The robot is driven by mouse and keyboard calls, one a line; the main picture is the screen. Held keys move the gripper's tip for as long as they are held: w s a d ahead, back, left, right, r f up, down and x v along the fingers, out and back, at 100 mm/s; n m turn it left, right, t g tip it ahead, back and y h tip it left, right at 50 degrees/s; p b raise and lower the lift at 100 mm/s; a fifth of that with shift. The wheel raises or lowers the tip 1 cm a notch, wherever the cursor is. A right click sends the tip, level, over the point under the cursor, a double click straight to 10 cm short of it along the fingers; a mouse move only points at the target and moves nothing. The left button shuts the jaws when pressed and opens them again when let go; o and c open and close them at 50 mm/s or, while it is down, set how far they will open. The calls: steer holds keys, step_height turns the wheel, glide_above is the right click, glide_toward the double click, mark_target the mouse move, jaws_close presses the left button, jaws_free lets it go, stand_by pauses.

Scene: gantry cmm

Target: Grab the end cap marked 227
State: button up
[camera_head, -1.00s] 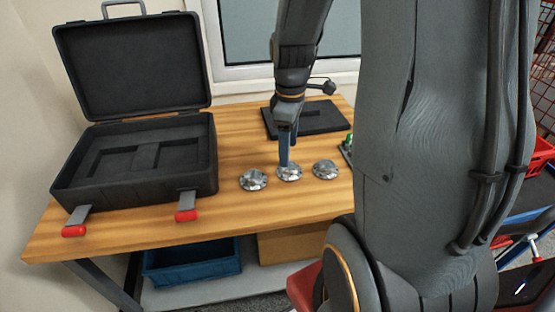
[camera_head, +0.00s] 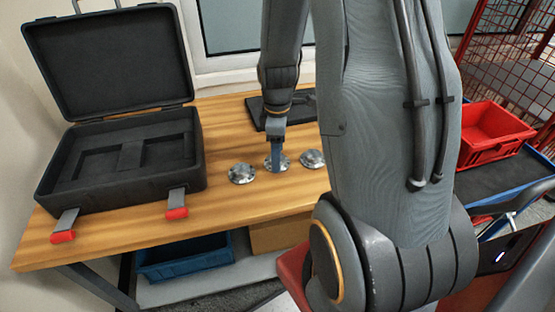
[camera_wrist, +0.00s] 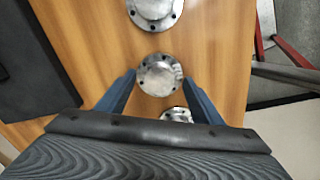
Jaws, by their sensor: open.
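Three round silver end caps with bolt holes stand in a row on the wooden table: a left cap (camera_head: 242,173), a middle cap (camera_head: 283,164) and a right cap (camera_head: 312,158). No number is legible on any of them. My gripper (camera_head: 276,160) points down over the middle cap and hides part of it. In the wrist view my gripper (camera_wrist: 158,84) is open, with its two blue fingers on either side of the middle cap (camera_wrist: 160,75). Another cap (camera_wrist: 155,8) is at the top edge, and a third (camera_wrist: 177,115) is partly hidden by my gripper body.
An open black case (camera_head: 190,150) with foam insert stands left on the table (camera_head: 110,228). A dark flat plate (camera_head: 256,114) lies behind the caps. A blue bin (camera_head: 185,262) is below, and a red bin (camera_head: 480,150) at right. The table front is clear.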

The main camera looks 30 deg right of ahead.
steer(key=shift+f, duration=0.2)
steer(key=shift+c, duration=0.4)
steer(key=c, duration=1.2)
